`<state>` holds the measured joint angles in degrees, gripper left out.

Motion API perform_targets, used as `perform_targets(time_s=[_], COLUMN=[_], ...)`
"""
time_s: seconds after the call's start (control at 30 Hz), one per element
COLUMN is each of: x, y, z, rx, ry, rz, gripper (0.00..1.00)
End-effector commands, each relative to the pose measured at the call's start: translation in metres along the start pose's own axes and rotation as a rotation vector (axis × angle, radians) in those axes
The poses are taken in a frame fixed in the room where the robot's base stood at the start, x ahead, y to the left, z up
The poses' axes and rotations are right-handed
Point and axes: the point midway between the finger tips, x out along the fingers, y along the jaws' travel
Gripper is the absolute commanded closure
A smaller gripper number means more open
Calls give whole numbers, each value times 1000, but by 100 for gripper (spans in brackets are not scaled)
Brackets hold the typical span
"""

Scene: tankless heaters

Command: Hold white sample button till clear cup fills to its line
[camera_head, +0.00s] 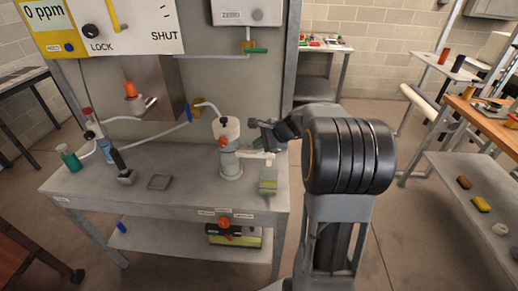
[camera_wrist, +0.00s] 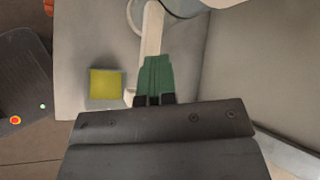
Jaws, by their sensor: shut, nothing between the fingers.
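A white-capped canister (camera_head: 227,130) with an orange knob stands at the bench's right half. A clear-looking cylinder (camera_head: 231,166), perhaps the cup, is at its lower part; its fill line and level are too small to read. A white bar (camera_head: 255,155) sticks out to the right; it also shows in the wrist view (camera_wrist: 152,30). I cannot make out the white sample button for certain. My gripper (camera_head: 268,146) is just right of the canister, above the bar. In the wrist view its green fingertips (camera_wrist: 155,72) are shut and empty, overlapping the bar's near end; contact is unclear.
A yellow-green block (camera_head: 268,181) sits on the grey bench (camera_head: 190,190) near its front right. Hoses run behind. A wooden workbench (camera_head: 480,125) is at far right.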

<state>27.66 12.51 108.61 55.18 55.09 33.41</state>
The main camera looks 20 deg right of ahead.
Motion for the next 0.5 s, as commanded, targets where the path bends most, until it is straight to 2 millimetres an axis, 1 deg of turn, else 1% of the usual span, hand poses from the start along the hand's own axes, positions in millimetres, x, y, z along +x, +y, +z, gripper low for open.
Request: perform_targets(time_s=[0.23,0.5], x=[-1,-10], y=[0,-8], z=[1,8], rx=[1,0], ry=[0,0], rz=[2,1], gripper=[100,100])
